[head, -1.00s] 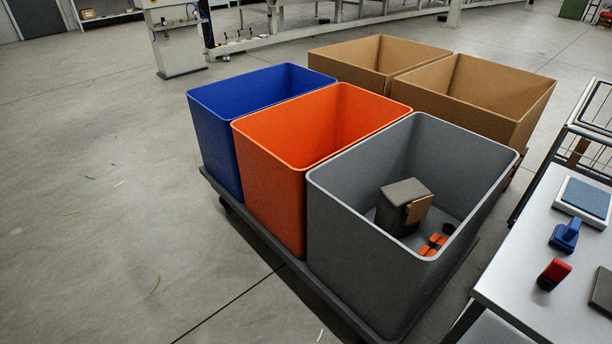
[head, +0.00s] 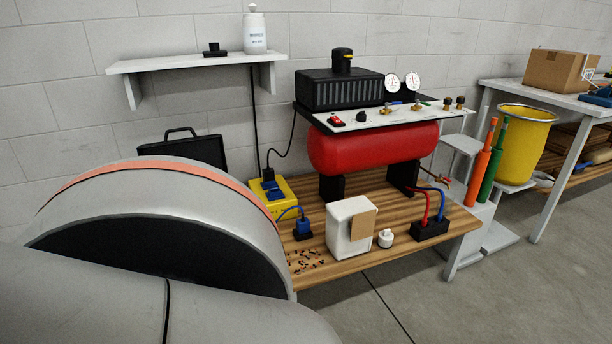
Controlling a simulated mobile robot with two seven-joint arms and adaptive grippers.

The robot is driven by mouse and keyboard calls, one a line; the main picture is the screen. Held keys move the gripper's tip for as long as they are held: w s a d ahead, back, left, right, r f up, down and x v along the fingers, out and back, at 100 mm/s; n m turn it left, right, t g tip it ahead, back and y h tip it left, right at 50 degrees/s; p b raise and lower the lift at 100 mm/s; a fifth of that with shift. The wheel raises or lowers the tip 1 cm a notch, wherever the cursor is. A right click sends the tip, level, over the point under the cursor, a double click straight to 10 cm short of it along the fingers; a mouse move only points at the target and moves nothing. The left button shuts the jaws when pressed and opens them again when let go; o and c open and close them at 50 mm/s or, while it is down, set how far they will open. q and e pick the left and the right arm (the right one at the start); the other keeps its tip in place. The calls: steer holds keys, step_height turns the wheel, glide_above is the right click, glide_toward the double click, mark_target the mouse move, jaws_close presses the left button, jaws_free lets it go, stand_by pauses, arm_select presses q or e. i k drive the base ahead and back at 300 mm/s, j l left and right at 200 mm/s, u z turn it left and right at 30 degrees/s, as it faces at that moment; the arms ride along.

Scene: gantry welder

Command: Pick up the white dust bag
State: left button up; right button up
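The white dust bag (head: 341,230) stands upright on the wooden top of the workbench in the head view. It is a white block-like bag with a brown cardboard-coloured patch on its right front. It stands close to the bench's front edge, in front of the red tank. Neither of my grippers is in view. A large grey rounded part with an orange band, which looks like my own arm, fills the lower left and hides the left end of the bench.
Beside the bag on the wooden bench (head: 440,228) are a small white knob-like piece (head: 385,238), a black block with hoses (head: 430,230), a blue plug (head: 303,229) and scattered bits (head: 305,262). The red tank (head: 372,148) is behind. A yellow bin (head: 522,145) stands right.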

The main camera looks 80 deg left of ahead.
mark_target(350, 223)
steer(key=u, duration=1.85)
steer(key=i+l+z, duration=0.15)
steer(key=i, duration=0.35)
